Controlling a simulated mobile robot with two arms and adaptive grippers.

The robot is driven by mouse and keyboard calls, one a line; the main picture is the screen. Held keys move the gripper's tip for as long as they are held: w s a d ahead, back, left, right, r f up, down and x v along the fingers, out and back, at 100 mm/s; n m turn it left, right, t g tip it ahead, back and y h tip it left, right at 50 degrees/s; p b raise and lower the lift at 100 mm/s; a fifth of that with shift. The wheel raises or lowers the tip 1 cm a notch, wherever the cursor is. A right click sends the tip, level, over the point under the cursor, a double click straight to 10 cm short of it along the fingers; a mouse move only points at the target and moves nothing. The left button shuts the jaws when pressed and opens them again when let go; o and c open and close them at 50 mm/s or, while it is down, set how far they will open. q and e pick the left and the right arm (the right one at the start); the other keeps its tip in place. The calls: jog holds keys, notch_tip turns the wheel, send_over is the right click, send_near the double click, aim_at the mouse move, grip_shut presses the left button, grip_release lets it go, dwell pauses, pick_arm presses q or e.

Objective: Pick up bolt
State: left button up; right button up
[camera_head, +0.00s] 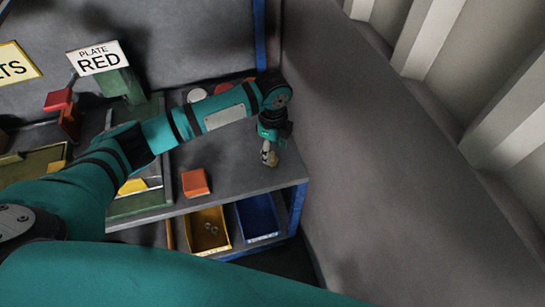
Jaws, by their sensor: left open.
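Small metallic pieces (210,228) lie in the yellow bin (224,240) below the bench top. They are too small to tell whether they are bolts. No other piece can be made out clearly as a bolt. My left arm reaches in from the left across the bench. My left gripper (269,155) points down above the right end of the grey bench (235,178), close to the grey wall. It is open, and its pale fingertips are small in the picture, so I cannot make out anything between them. My right gripper is not in view.
A blue bin (258,217) stands beside the yellow bin. An orange block (195,183) sits near the bench's front edge. Green fixtures and red parts (68,122) fill the left side, with a "PLATE RED" sign (98,58) behind. The grey wall (370,170) closes the right side.

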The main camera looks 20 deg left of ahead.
aim_at(273, 152)
pick_arm(q)
notch_tip(273, 152, down, 4)
jog(key=shift+f+p, duration=0.2)
jog(key=shift+p, duration=0.35)
jog(key=shift+c, duration=0.4)
grip_shut()
